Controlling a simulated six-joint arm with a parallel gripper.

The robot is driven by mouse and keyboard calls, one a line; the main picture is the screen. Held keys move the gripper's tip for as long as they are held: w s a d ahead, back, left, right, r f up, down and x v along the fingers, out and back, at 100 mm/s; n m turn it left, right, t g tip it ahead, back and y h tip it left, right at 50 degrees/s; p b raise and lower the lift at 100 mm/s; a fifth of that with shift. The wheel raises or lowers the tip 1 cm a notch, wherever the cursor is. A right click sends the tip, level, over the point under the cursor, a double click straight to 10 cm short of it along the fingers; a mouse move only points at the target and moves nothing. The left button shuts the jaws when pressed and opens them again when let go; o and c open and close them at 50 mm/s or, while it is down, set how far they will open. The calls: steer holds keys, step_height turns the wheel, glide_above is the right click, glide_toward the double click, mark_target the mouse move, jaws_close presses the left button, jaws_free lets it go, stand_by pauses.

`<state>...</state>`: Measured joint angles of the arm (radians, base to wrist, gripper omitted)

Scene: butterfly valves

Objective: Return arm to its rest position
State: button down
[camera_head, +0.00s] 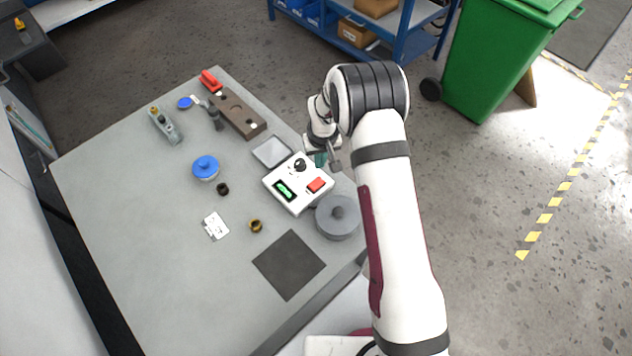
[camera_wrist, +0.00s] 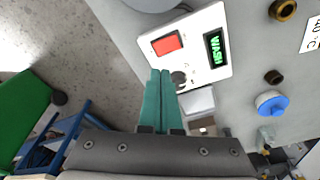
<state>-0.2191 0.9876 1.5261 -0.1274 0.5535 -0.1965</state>
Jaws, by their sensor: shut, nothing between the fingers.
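My white arm reaches in from the right in the head view and bends down over the table's right edge. My gripper (camera_wrist: 160,98) shows in the wrist view with its two teal fingers together and nothing between them. In the head view the gripper (camera_head: 321,158) is small and partly hidden beside the white control box (camera_head: 284,198). The box has a red button (camera_head: 317,185), a black knob (camera_head: 300,165) and a green display, which reads WASH in the wrist view (camera_wrist: 215,47). In the wrist view the fingertips overlap the box near the knob; I cannot tell whether they touch.
A grey round lidded pot (camera_head: 337,222) stands right of the box. A shallow grey tray (camera_head: 271,151), a brown block (camera_head: 238,115), a blue-topped valve (camera_head: 206,168) and a dark mat (camera_head: 289,264) are on the table. A green bin (camera_head: 497,60) stands beyond.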

steer(key=shift+r, duration=0.1)
stand_by(0.3)
steer(key=s+d+r+m+g, duration=0.1)
steer(key=s+d+r+m, duration=0.15)
steer(key=s+r, duration=0.65)
steer(key=s+d+r+m, duration=0.2)
steer(key=s+d+r, duration=0.3)
steer(key=r, duration=0.7)
steer(key=s+r+m, duration=0.2)
steer(key=s, duration=0.8)
steer(key=s+r+m+g+y, duration=0.1)
steer(key=s+m, duration=0.1)
steer(key=s, duration=0.9)
steer(key=shift+r, duration=0.35)
